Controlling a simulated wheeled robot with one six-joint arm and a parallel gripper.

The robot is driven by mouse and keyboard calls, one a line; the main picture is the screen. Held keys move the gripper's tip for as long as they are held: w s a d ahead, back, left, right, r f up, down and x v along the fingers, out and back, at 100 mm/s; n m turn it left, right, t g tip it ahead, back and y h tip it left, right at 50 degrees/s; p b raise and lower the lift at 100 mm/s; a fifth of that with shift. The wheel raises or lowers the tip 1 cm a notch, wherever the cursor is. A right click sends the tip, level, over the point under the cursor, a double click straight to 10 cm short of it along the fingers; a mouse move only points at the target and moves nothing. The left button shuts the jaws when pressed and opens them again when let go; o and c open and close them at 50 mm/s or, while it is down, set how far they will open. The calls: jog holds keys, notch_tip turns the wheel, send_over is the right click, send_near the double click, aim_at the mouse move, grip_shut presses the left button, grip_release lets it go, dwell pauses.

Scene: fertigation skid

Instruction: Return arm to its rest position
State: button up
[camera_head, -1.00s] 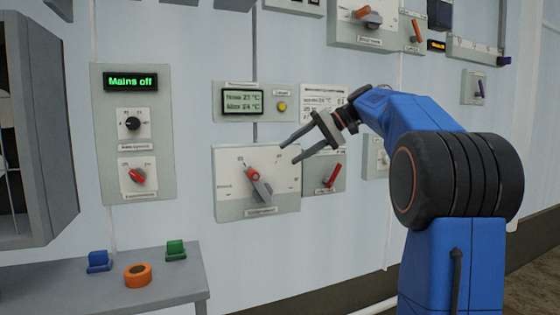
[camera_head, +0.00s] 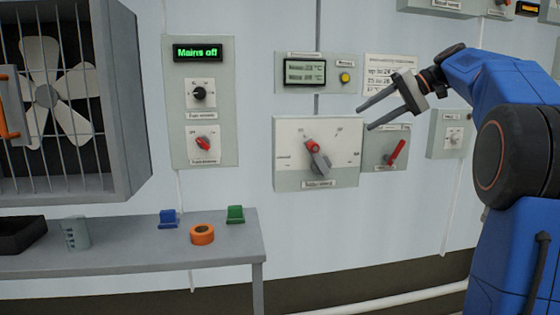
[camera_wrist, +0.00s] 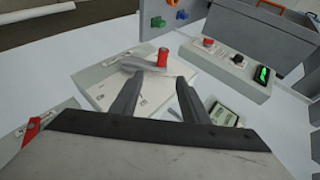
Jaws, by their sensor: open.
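My gripper (camera_head: 364,115) is open and empty. In the head view it is in front of the wall, above and right of a panel with a large red-and-grey selector lever (camera_head: 317,157). The lever tilts, its red end at the upper left. In the wrist view my gripper (camera_wrist: 157,92) points towards the same panel, and the lever (camera_wrist: 148,62) shows beyond the fingertips. A gap shows between fingers and lever. My blue arm reaches in from the right of the head view.
A "Mains off" panel (camera_head: 199,100) hangs left of the selector. A red-handled switch (camera_head: 392,153) is right of it. A shelf (camera_head: 130,265) at lower left holds blue and green clips, an orange ring and a beaker. A caged fan (camera_head: 55,95) is far left.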

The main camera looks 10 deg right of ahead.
jog(key=s+a+f+g+h, duration=0.1)
jog(key=s+a+f+h, duration=0.1)
jog(key=s+a+f, duration=0.5)
jog(key=s+a+f+h, duration=0.3)
jog(key=s+a+f, duration=0.3)
jog(key=s+f, duration=0.4)
jog(key=s+f+n+h, duration=0.2)
jog(key=s+f+h, duration=0.2)
jog(key=s+f, duration=1.5)
notch_tip(320, 180, down, 4)
jog(key=shift+s+d+f+t+h, duration=0.2)
jog(key=shift+s+d+t+h, duration=0.1)
jog(key=shift+d+h, duration=0.1)
